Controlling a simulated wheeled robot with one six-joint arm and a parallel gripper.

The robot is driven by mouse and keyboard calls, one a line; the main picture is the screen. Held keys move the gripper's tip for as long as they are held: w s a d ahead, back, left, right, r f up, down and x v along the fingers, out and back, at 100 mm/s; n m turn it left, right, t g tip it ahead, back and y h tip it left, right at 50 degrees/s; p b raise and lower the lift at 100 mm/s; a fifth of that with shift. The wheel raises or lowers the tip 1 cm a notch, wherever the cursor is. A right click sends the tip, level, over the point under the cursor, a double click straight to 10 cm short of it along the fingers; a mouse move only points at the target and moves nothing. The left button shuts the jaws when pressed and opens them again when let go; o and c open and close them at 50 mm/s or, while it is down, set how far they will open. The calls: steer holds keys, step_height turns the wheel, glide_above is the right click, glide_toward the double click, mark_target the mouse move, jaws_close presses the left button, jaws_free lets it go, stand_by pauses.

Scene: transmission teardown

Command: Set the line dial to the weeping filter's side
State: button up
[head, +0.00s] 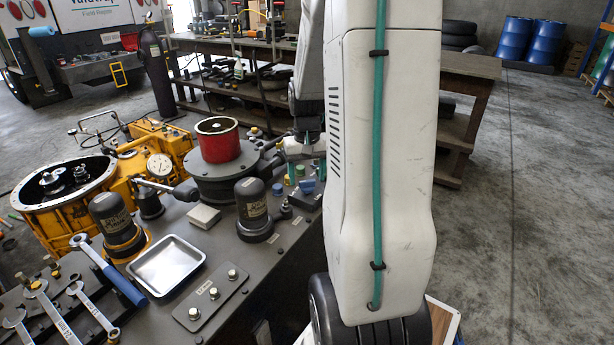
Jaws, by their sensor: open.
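Two dark filter canisters with pale lettering stand on the grey bench top: a left filter (112,218) with a yellow band at its base, and a right filter (251,205). No leak is clear on either at this size. My gripper (301,158) is open, partly hidden behind my white arm, just above small coloured knobs.
A red-topped round housing (218,140) stands left of my gripper. A yellow transmission (70,208) with a white gauge (159,166) is further left. A metal tray (166,264), a bolt plate (211,297) and wrenches (92,305) lie in front.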

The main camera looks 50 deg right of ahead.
step_height(320, 180, up, 7)
stand_by(0.3)
stand_by(0.5)
steer(key=s+a+r+n, duration=0.2)
steer(key=s+a, duration=0.2)
steer(key=a, duration=0.6)
steer(key=s+a+r+n+t, duration=0.1)
steer(key=s+a+r+n, duration=0.2)
steer(key=a, duration=0.7)
steer(key=s+a+r+n, duration=0.2)
steer(key=s+a, duration=0.4)
steer(key=a, duration=0.4)
steer(key=shift+s+a+r+n, duration=0.15)
steer(key=shift+a+r+n, duration=0.15)
steer(key=shift+n, duration=0.2)
